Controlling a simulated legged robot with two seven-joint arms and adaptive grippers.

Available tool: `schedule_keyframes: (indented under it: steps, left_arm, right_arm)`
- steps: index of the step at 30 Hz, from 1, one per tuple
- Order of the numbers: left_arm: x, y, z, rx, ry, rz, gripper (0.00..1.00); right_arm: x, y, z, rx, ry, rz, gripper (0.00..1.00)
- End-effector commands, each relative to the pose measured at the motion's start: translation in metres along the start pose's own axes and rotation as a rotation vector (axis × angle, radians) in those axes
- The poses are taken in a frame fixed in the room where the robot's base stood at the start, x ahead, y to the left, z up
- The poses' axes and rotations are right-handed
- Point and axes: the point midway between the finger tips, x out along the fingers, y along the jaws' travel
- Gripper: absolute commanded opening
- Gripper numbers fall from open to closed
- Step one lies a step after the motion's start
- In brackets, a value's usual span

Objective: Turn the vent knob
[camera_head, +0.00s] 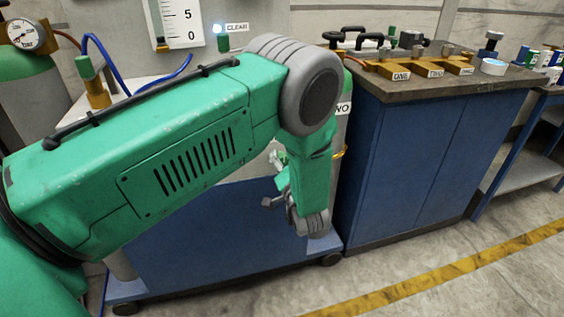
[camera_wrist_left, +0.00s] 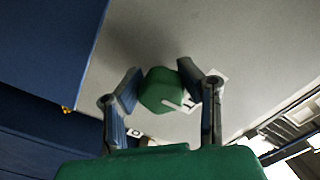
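A green knob (camera_wrist_left: 160,88) with a white mark on it shows in the left wrist view, in front of a plain grey surface. My left gripper (camera_wrist_left: 161,78) has one finger on each side of the knob, and both fingertips lie against its edges with no visible gap. In the head view my left gripper (camera_head: 275,182) is low beside the cart, partly hidden behind my own wrist, and a small green and white part (camera_head: 279,158) shows by its fingers. My right gripper is in neither view.
A blue cabinet (camera_head: 400,170) with a dark top stands to the right and carries labelled orange fixtures (camera_head: 425,66). A gas cylinder with a gauge (camera_head: 22,33) is at the far left. The blue cart (camera_head: 210,250) is behind my arm. The floor at the front right is clear.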

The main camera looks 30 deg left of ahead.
Motion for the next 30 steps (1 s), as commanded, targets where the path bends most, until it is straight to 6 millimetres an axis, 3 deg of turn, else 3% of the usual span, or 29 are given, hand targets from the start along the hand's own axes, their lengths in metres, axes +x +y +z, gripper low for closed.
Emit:
schedule_keyframes:
  steps: [30]
  left_arm:
    - [-0.0018,0.0065,0.0019,-0.077,0.002,0.025,0.03]
  right_arm:
    - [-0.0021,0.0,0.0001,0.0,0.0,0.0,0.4]
